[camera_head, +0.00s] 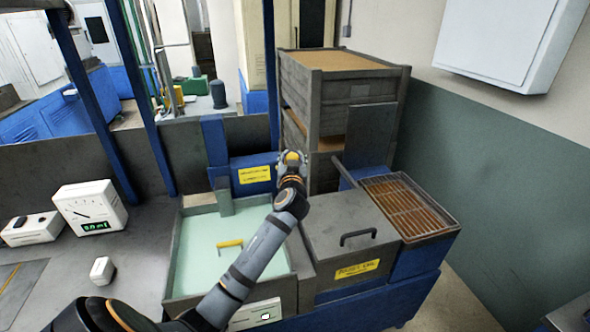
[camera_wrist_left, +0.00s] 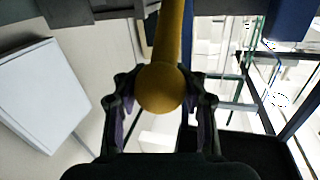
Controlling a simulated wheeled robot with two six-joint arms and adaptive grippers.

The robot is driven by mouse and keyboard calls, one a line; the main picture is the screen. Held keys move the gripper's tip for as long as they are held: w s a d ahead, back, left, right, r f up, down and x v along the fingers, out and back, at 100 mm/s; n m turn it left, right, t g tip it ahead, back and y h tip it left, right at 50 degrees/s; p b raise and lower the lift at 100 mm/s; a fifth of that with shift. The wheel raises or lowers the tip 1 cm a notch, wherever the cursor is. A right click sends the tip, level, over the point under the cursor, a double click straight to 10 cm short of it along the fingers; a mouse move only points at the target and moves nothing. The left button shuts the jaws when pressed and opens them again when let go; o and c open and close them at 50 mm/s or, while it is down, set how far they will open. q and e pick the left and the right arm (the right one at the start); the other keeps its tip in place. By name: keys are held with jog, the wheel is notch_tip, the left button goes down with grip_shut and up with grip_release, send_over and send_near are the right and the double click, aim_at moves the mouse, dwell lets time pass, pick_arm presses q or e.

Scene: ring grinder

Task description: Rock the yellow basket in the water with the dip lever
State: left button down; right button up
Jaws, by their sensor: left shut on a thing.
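My left gripper (camera_head: 291,165) reaches over the tank to the blue housing behind it and is shut on the yellow knob of the dip lever. In the left wrist view the lever (camera_wrist_left: 168,35) is a yellow rod with a round end between the two fingers. The water tank (camera_head: 180,243) is a grey open box of pale green water. The basket's yellow handle (camera_head: 230,244) shows at the water's surface; the rest of the basket is hidden under the water. My right gripper is not in view.
Right of the tank are a lidded box (camera_head: 338,215) with a black handle and a rusty grate tray (camera_head: 408,205). Stacked grey crates (camera_head: 345,95) stand behind. A dial meter (camera_head: 90,207) and small white devices sit on the left bench.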

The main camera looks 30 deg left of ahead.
pick_arm(q)
jog(key=shift+r, duration=0.35)
jog(key=c, duration=1.2)
grip_release()
jog(key=o, duration=0.5)
jog(key=shift+s+d+r, duration=0.1)
jog(key=shift+s+r, duration=0.05)
jog(key=shift+s, duration=0.3)
jog(key=shift+w+f, duration=0.15)
jog(key=shift+f, duration=0.05)
jog(key=shift+s+d+f, duration=0.15)
jog(key=shift+s+d, duration=0.05)
jog(key=v, duration=1.1)
jog(key=shift+s+d, duration=0.1)
jog(key=shift+s, duration=0.05)
